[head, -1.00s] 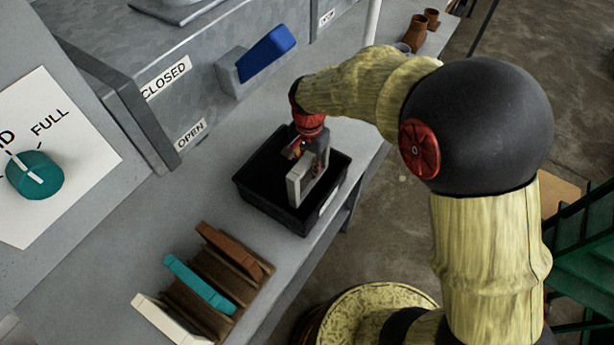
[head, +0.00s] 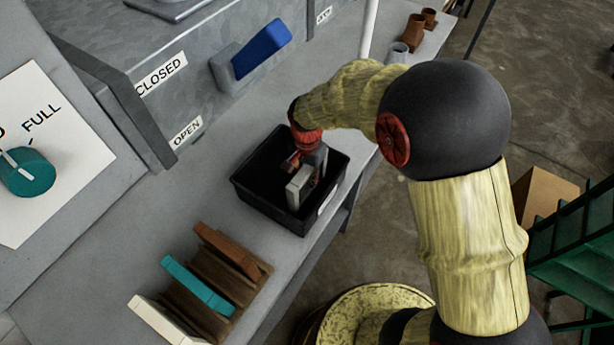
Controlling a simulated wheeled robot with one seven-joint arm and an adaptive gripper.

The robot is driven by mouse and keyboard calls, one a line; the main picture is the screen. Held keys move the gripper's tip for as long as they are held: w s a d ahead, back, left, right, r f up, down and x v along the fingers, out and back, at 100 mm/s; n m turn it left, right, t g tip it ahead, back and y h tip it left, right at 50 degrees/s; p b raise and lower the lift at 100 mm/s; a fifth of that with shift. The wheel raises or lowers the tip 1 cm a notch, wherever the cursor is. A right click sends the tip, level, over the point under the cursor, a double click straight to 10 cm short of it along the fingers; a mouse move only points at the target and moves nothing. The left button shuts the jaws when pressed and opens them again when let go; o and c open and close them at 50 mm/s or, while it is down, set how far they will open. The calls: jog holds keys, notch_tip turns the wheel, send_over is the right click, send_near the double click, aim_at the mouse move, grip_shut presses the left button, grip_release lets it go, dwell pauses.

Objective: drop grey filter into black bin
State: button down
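The black bin (head: 266,207) stands on the grey bench near its front edge, open at the top. My gripper (head: 303,168) points down into the bin from above. It appears shut on the grey filter (head: 298,190), a pale grey slab held upright. The filter's lower part is down inside the bin's walls. The fingertips are small and partly hidden by the filter, and I cannot see whether the filter touches the bin floor.
A brown rack (head: 217,275) holds brown, teal and white filters at the front left of the bench. A blue-handled lever (head: 262,50) sits on the duct behind the bin. Small pots (head: 413,32) stand farther back. A cardboard box (head: 543,193) and green steps are at right.

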jog(key=c, duration=1.7)
grip_release()
jog(key=shift+f, duration=0.1)
jog(key=shift+o, duration=0.6)
notch_tip(320, 180, up, 13)
jog(key=shift+r+p, duration=0.15)
jog(key=shift+p, duration=0.6)
jog(key=s+d+r+n+t, duration=0.3)
jog(key=s+d+r, duration=0.55)
jog(key=r, duration=0.35)
jog(key=s+d+r+n+t, duration=0.2)
jog(key=s+d, duration=0.4)
jog(key=s, duration=0.5)
jog(key=r+n, duration=0.1)
jog(key=n, duration=0.1)
jog(key=shift+s+r+n+t, duration=0.2)
jog(key=shift+n+t, duration=0.1)
